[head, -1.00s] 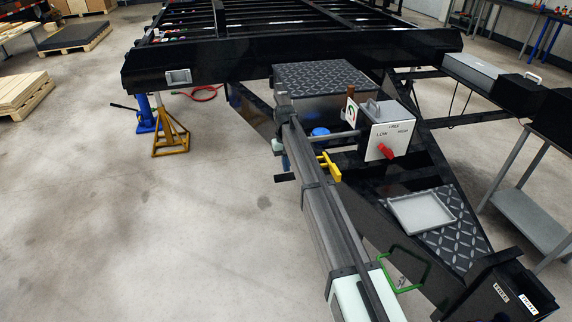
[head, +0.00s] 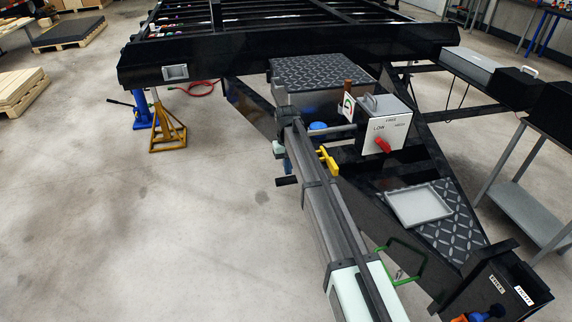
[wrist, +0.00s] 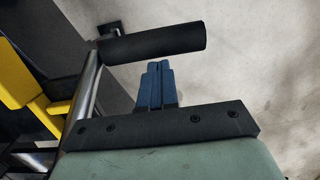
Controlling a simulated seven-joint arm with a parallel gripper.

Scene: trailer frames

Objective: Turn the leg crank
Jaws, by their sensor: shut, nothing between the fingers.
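The leg crank's black handle (head: 287,181) sticks out to the left beside the trailer's front frame; in the wrist view its dark grip (wrist: 155,43) lies crosswise just beyond my fingertips. A silver crank arm (wrist: 88,85) runs down from it at the left. My gripper (wrist: 153,65) has its blue fingers shut together with nothing between them. The tips point at the grip and look close to it; I cannot tell whether they touch. In the head view my arm largely hides the fingers.
A yellow lever (head: 328,160) is close to the right of my arm. A grey tray (head: 418,205) and green handle (head: 402,262) are on the trailer tongue. A yellow jack stand (head: 167,130) stands at left. The floor at lower left is open.

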